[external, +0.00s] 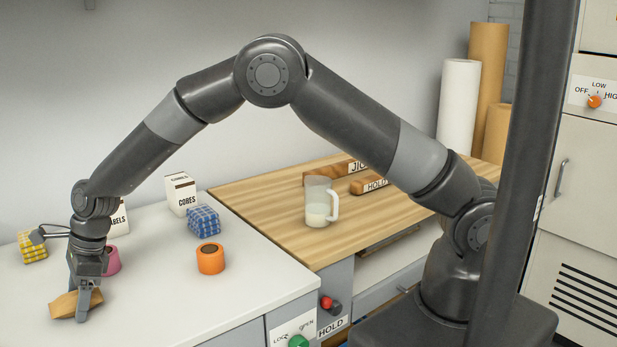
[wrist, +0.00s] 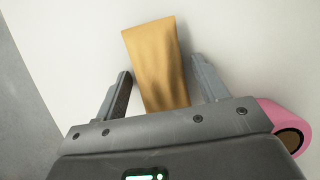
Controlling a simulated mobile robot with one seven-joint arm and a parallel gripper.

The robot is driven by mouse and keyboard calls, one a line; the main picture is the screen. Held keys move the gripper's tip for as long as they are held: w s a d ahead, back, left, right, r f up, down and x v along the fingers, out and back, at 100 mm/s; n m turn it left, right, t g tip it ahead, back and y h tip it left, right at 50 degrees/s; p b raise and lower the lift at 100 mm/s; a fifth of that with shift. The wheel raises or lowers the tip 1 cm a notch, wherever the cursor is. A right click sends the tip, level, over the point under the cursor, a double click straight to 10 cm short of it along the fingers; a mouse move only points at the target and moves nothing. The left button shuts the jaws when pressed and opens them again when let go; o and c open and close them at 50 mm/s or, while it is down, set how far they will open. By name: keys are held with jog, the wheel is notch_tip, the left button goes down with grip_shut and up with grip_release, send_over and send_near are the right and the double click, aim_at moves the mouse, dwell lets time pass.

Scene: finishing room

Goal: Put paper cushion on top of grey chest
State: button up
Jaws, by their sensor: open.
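The paper cushion (external: 64,305) is a tan, pillow-shaped piece lying on the white worktop at the lower left of the external view. In the wrist view the paper cushion (wrist: 158,62) lies between the two fingers, with its far end reaching past the tips. My gripper (external: 85,299) is down at the worktop around the cushion; in the wrist view my gripper (wrist: 161,78) is open, with a gap at each finger. No separate grey chest can be made out for sure; a grey cabinet front (external: 337,288) shows below the counters.
A pink tape roll (wrist: 290,128) is close to the right of my gripper. An orange roll (external: 210,259), a blue checked bundle (external: 203,221), a yellow checked bundle (external: 32,247) and a CUBES box (external: 181,194) share the worktop. A jug (external: 318,203) stands on the wooden top (external: 262,205).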

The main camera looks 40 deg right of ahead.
jog(key=v, duration=1.2)
jog(key=shift+r, duration=0.15)
jog(key=d+r+n+t, duration=0.1)
jog(key=d+r+n, duration=0.2)
jog(key=d+r, duration=0.55)
jog(key=d+r+n+t, duration=0.1)
jog(key=d+r+n, duration=0.2)
jog(key=d, duration=1)
jog(key=d+r+n+t, duration=0.1)
jog(key=d+r+n, duration=0.2)
jog(key=d+r, duration=0.55)
jog(key=s+d+f+n+t+h, duration=0.1)
jog(key=s+d+n, duration=0.3)
jog(key=s+d, duration=0.6)
jog(key=s+d+f+n+t+h, duration=0.1)
jog(key=s+d+n+h, duration=0.2)
jog(key=s+d, duration=0.7)
jog(key=d+n, duration=0.2)
jog(key=d, duration=0.3)
jog(key=shift+f+t, duration=0.25)
jog(key=shift+t, duration=0.05)
